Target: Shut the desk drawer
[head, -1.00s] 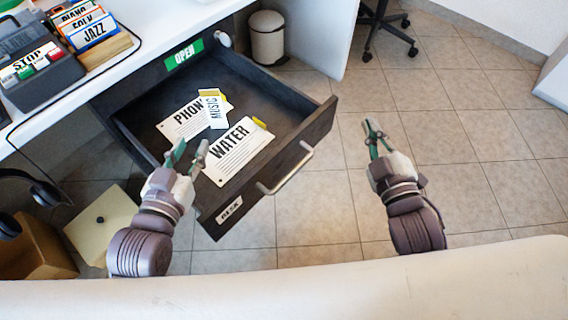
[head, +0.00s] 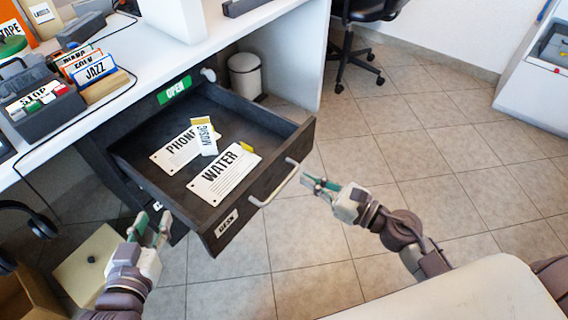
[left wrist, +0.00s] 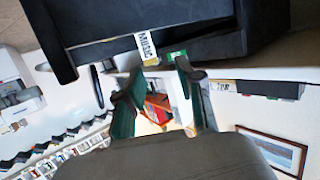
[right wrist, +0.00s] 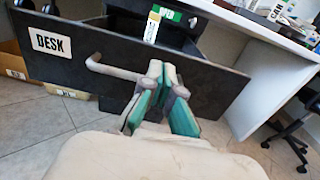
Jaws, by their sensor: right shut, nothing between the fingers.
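The dark desk drawer (head: 262,190) is pulled out under the white desk, with a label reading DESK (head: 227,223) on its front. Its pale bar handle (head: 275,187) also shows in the right wrist view (right wrist: 112,70). Cards reading PHONE (head: 178,152), WATER (head: 222,174) and MUSIC (head: 207,138) lie inside. My right gripper (head: 308,182) is shut and empty, close to the drawer front by the handle's right end; I cannot tell whether it touches. My left gripper (head: 155,224) is open and empty, left of the drawer's front left corner.
A bin (head: 246,76) and an office chair (head: 362,40) stand beyond. A cardboard box (head: 25,300) and headphones (head: 25,218) are at left. The tiled floor at right is clear.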

